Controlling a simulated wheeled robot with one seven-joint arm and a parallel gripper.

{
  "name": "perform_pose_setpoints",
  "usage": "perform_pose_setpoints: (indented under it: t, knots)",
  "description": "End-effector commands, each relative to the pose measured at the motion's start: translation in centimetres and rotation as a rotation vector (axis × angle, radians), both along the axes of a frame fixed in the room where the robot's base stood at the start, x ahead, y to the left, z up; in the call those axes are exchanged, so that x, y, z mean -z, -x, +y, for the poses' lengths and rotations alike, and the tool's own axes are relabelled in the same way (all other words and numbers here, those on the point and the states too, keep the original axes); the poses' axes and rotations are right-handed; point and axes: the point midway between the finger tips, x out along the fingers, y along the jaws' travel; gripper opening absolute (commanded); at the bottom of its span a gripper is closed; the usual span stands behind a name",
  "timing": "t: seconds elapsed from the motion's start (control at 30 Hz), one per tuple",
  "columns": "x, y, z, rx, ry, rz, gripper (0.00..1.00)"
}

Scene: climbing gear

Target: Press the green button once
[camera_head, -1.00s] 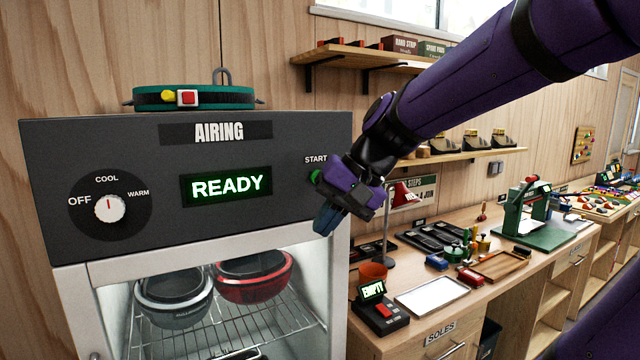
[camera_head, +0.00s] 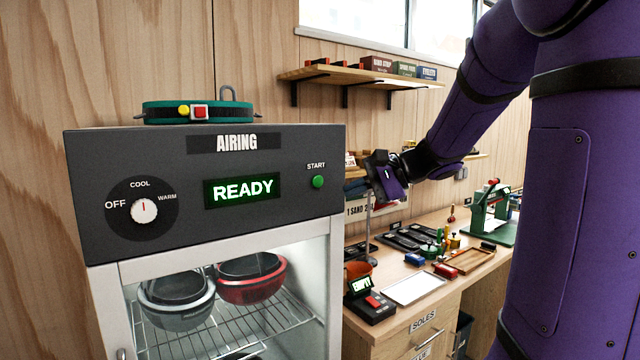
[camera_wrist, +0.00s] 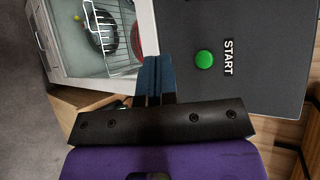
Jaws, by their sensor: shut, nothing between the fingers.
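The green button (camera_head: 318,182) sits under the START label at the right of the dark panel of the airing cabinet (camera_head: 90,205). The button also shows in the wrist view (camera_wrist: 204,58), fully clear. The display (camera_head: 243,190) reads READY. My gripper (camera_head: 352,186) is to the right of the panel, apart from the button. In the wrist view its blue fingers (camera_wrist: 155,78) are together with nothing between them, and the button appears to their right.
Two helmets, one grey (camera_head: 175,300) and one red (camera_head: 250,285), sit on the rack behind the cabinet's glass. A knob (camera_head: 144,211) is at the panel's left. A green strap (camera_head: 200,113) lies on top. A workbench with tools (camera_head: 470,290) stands to the right.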

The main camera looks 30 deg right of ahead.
Motion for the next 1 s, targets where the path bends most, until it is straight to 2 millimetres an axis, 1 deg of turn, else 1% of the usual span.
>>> perform_pose_setpoints:
  t: [0.13,0.27,0.7,0.9,1.0]
  knots:
    - [0.0,-0.2,0.0,0.000,0.001,0.001,0.00]
    - [0.0,-1.0,0.1,-0.001,0.001,0.002,0.00]
    - [0.1,-6.4,0.3,-0.002,0.001,0.001,0.00]
    - [0.0,-8.1,0.3,-0.002,0.000,0.002,0.00]
    - [0.0,-8.5,0.3,0.000,0.001,0.001,0.00]
